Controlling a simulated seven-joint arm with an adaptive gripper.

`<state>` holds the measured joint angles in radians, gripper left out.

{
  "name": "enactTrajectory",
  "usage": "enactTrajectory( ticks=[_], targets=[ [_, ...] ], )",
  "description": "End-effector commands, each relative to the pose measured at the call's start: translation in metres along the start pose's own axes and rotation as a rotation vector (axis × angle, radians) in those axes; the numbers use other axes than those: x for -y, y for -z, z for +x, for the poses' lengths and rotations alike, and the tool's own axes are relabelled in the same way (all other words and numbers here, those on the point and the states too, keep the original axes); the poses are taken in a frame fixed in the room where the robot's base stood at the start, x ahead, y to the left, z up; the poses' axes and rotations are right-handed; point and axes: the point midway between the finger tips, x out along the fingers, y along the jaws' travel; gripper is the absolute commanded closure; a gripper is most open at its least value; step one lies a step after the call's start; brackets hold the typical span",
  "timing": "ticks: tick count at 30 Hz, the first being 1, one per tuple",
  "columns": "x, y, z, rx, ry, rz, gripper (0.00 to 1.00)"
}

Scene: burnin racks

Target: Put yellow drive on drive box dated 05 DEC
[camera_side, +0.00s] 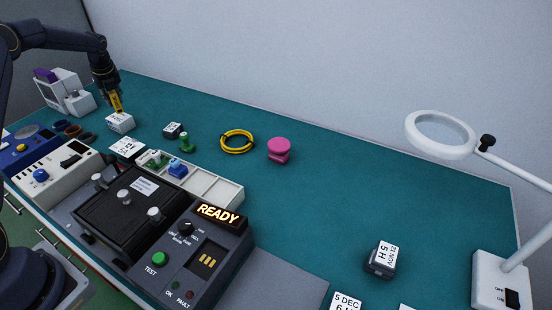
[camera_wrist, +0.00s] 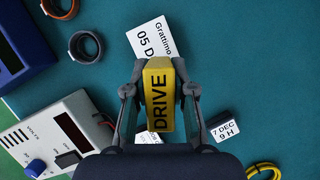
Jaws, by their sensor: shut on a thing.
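The yellow drive (camera_wrist: 158,98), marked DRIVE, is between the fingers of my gripper (camera_wrist: 160,92), which is shut on it. In the side view the yellow drive (camera_side: 116,103) hangs down from my gripper (camera_side: 115,97), directly above a white-topped box (camera_side: 120,121). In the wrist view a white label (camera_wrist: 149,38) reading "Grattimo" and "05 D…" shows past the drive; the rest of its date is hidden behind the drive and fingers. I cannot tell whether the drive touches the box top.
A dark box labelled 7 DEC 9 H (camera_wrist: 226,127) stands to the right, near a yellow cable coil (camera_side: 237,141). A white meter (camera_side: 52,166), a blue device (camera_side: 27,145) and cable rings (camera_wrist: 86,46) lie left. A parts tray (camera_side: 215,188) stands in front.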

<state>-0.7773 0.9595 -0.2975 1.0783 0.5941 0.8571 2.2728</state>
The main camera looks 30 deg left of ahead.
Motion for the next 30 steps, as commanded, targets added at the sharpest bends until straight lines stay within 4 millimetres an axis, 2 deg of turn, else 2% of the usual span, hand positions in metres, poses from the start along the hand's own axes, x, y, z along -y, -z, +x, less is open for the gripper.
enactTrajectory(
  ticks=[5, 10, 21, 22, 29, 30],
  targets=[
    [0.004, -0.002, 0.014, 0.0, 0.0, 0.0, 1.0],
    [0.004, 0.008, 0.036, 0.001, -0.001, 0.0, 1.0],
    [0.004, 0.01, 0.041, 0.001, 0.0, 0.0, 1.0],
    [0.004, 0.011, 0.041, 0.001, 0.0, 0.0, 0.75],
    [0.004, 0.01, 0.041, 0.001, 0.0, 0.0, 0.51],
    [0.004, 0.01, 0.041, 0.001, 0.001, 0.0, 0.51]
  ],
)
